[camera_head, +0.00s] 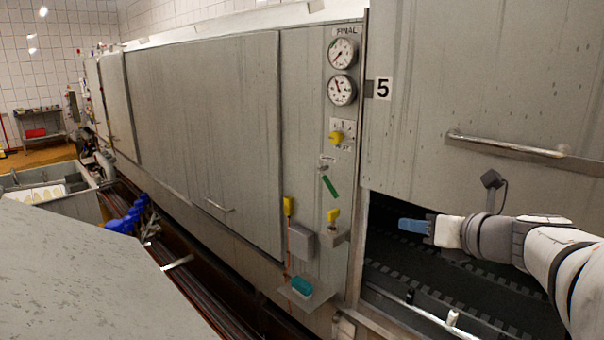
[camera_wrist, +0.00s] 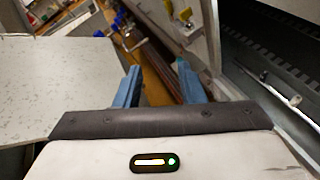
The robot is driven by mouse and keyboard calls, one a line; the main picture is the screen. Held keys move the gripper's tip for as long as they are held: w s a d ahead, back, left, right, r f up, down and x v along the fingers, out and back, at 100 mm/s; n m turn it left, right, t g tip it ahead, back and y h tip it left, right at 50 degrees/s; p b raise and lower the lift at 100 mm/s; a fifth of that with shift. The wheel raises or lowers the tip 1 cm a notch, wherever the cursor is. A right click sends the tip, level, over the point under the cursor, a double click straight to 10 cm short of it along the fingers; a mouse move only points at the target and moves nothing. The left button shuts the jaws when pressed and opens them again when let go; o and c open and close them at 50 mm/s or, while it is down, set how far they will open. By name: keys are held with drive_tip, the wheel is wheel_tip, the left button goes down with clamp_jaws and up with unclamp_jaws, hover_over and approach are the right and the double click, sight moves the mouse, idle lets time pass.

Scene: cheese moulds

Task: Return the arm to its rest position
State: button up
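My arm (camera_head: 560,250) reaches in from the right edge of the head view. My gripper (camera_head: 405,224) has blue fingers and points left, in front of the dark opening in the steel machine. In the wrist view the two blue fingers of my gripper (camera_wrist: 158,82) stand well apart. Nothing is between them but the background floor and pipes. The gripper is open and holds nothing.
The steel machine (camera_head: 205,140) runs along the back with gauges (camera_head: 342,70) and a door handle (camera_head: 505,147). Its opening (camera_head: 390,265) holds a dark ribbed belt. A grey flat surface (camera_head: 70,285) fills the lower left. Blue parts (camera_head: 128,215) stand beyond it.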

drive_tip(key=s+a+f+n+g+h+b, duration=0.1)
drive_tip(key=s+a+f+n+g, duration=0.35)
drive_tip(key=f+n, duration=0.35)
drive_tip(key=s+a+f+n+g+b, duration=0.1)
drive_tip(key=s+a+f+n+g, duration=0.2)
drive_tip(key=s+a+f+n, duration=0.5)
drive_tip(key=s+d+f+n+g+h, duration=0.1)
drive_tip(key=s+d+f+n+h, duration=0.1)
drive_tip(key=n, duration=0.7)
drive_tip(key=s+d+f+n+h+b, duration=0.1)
drive_tip(key=s+d+f+n+h, duration=0.1)
drive_tip(key=n, duration=0.7)
drive_tip(key=shift+s+d+n+g+h, duration=0.35)
drive_tip(key=shift+s+d+h, duration=0.2)
drive_tip(key=shift+s, duration=0.35)
